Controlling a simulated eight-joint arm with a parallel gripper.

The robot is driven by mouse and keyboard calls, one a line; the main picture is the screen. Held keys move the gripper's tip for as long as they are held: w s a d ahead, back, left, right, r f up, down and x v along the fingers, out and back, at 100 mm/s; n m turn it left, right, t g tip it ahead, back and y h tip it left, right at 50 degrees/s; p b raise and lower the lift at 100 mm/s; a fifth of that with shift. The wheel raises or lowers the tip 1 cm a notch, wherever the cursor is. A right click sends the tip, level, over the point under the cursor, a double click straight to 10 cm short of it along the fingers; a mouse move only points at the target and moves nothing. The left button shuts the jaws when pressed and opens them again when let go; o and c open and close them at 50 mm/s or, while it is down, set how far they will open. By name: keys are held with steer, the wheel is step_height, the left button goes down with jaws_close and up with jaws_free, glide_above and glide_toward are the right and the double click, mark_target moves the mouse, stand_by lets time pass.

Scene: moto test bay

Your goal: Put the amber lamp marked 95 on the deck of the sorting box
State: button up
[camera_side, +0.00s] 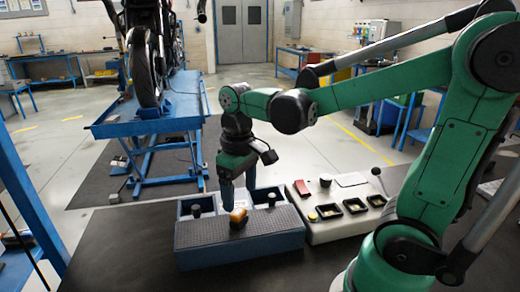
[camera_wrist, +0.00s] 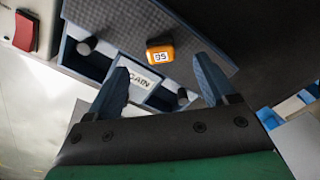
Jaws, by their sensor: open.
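The amber lamp (camera_wrist: 160,53) has a white label reading 95 in the wrist view. It rests on the dark, textured deck (camera_wrist: 125,18) of the blue sorting box. In the side view the lamp (camera_side: 238,217) is near the middle of the deck of the sorting box (camera_side: 205,258). My gripper (camera_side: 229,202) points down just over the lamp, behind it as seen from the side. In the wrist view my gripper (camera_wrist: 160,64) is open, with one blue finger at each side and visible gaps to the lamp. Nothing is held.
Behind the deck, the box has open compartments and black knobs (camera_side: 196,210). A partly hidden label reads "CAIN" (camera_wrist: 142,83). A pale control panel (camera_side: 325,234) with a red rocker switch (camera_side: 302,188) stands right of the box. Dark tabletop (camera_side: 115,245) is clear at left.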

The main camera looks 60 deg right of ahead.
step_height(320, 180, up, 7)
steer(key=t, duration=0.7)
glide_above(241, 213)
steer(key=a, duration=0.3)
step_height(241, 213, down, 6)
steer(key=shift+s+d+r, duration=0.1)
steer(key=shift+s+r, duration=0.05)
steer(key=shift+s, duration=0.15)
stand_by(0.4)
